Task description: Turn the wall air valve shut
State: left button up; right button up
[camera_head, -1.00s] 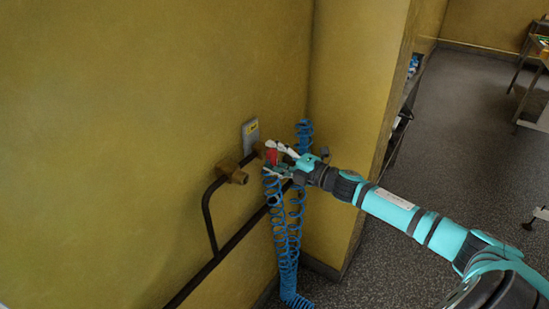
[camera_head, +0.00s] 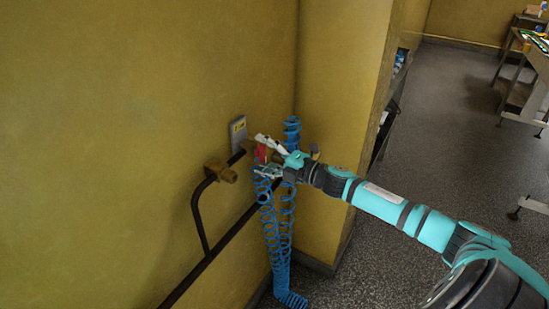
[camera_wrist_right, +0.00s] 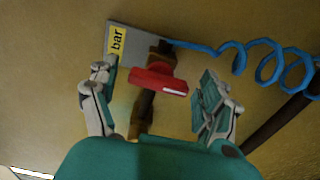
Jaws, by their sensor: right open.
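The wall air valve has a red handle (camera_wrist_right: 159,79) on a brass body, set on a dark pipe. In the head view the red handle (camera_head: 262,154) is partly hidden by my gripper. My right gripper (camera_head: 262,155) is at the valve. In the right wrist view its open fingers (camera_wrist_right: 154,98) stand on both sides of the handle, with a gap on each side, and hold nothing. A grey plate (camera_wrist_right: 121,48) with a yellow "bar" label is on the wall behind the valve. My left gripper is not in view.
A blue coiled hose (camera_head: 281,240) hangs below the valve near the wall corner. A dark pipe (camera_head: 200,225) with a brass fitting (camera_head: 219,172) runs along the wall at left. Open floor (camera_head: 430,150) and a table (camera_head: 525,100) lie to the right.

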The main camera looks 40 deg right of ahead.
jog(key=v, duration=1.1)
jog(key=shift+s, duration=0.45)
jog(key=shift+d, duration=0.1)
